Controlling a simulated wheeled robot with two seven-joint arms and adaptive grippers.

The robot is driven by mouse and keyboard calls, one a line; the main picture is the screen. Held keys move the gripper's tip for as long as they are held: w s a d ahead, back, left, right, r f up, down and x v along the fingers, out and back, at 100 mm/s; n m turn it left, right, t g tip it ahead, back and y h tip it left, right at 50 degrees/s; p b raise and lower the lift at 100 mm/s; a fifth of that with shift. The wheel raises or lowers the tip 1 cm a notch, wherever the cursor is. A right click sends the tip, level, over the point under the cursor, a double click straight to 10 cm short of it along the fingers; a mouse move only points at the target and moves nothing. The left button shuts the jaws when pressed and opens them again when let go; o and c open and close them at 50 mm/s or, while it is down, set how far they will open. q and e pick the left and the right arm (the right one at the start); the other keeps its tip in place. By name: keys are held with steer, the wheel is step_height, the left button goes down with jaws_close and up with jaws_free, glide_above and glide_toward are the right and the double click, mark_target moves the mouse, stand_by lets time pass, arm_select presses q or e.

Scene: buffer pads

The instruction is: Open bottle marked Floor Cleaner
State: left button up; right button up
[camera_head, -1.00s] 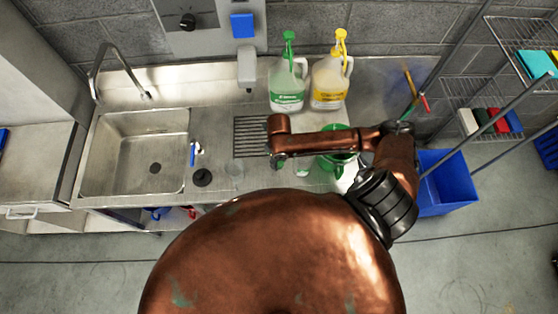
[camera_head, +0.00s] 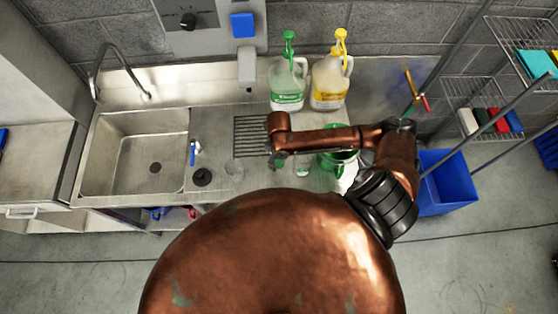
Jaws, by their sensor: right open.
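A clear jug with a green pump top and green label (camera_head: 287,90) stands upright at the back of the steel counter. Beside it on the right stands a jug with a yellow pump top and yellow label (camera_head: 329,88). The label words are too small to read, so I cannot tell which is Floor Cleaner. My right gripper (camera_head: 279,160) hangs at the end of the forearm, in front of the green-topped jug and apart from it. It is open and looks empty; its fingers are mostly hidden by the wrist. My left gripper is out of view.
A green and white container (camera_head: 338,160) stands partly under my right forearm. The sink (camera_head: 135,150) is at left. A blue bin (camera_head: 445,180) and wire shelves (camera_head: 478,95) are at right.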

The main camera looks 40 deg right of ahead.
mark_target(279, 162)
step_height(279, 162, up, 11)
stand_by(0.3)
steer(key=shift+r, duration=0.1)
